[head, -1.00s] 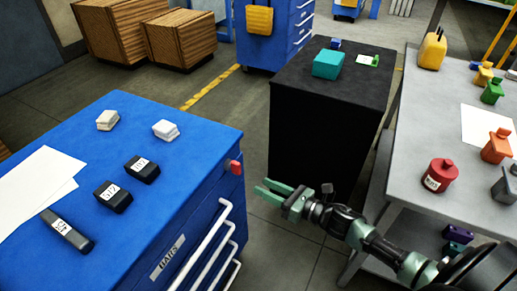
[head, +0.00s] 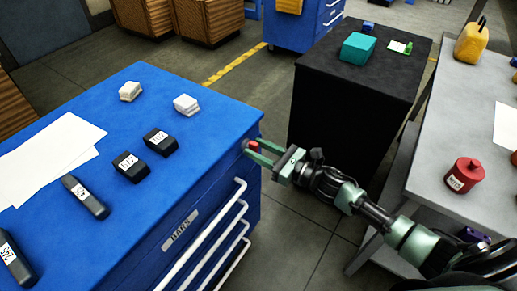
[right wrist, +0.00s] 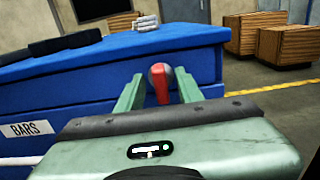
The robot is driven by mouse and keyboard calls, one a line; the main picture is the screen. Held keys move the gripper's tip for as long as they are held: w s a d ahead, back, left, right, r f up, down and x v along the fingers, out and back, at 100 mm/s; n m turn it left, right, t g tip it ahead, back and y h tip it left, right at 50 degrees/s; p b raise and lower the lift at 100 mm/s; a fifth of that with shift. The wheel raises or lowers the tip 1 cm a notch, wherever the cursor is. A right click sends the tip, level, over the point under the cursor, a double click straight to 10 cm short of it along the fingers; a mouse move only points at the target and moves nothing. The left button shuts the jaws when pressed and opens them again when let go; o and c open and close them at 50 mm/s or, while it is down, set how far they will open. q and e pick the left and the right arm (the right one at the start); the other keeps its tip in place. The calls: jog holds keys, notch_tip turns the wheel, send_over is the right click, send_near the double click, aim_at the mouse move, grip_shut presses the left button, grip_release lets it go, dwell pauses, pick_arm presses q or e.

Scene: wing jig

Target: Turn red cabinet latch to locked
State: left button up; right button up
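The red latch (head: 253,144) sits on the upper side of the blue cabinet (head: 225,125), near its right corner. In the right wrist view the latch (right wrist: 160,84) shows as a red handle on a grey round base, hanging roughly upright. My right gripper (head: 261,150) is at the latch with its green fingers spread to either side of it. In the right wrist view the right gripper (right wrist: 157,92) is open, with visible gaps between the fingers and the latch. My left gripper is not in view.
White drawer handles (head: 205,235) stick out of the cabinet front below the latch. Black labelled bars (head: 131,167) and white blocks (head: 186,104) lie on its top. A black table (head: 345,100) and a grey bench (head: 440,150) stand to the right.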

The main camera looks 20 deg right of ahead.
grip_shut()
jog(key=shift+d, duration=0.1)
jog(key=m, duration=0.3)
jog(key=shift+w, duration=0.1)
jog(key=m+p, duration=0.1)
jog(key=m, duration=0.6)
jog(key=m+p, duration=0.1)
jog(key=m, duration=0.7)
jog(key=shift+w+d+f, duration=0.1)
jog(key=shift+d+f, duration=0.05)
jog(key=shift+d, duration=0.05)
dwell(0.4)
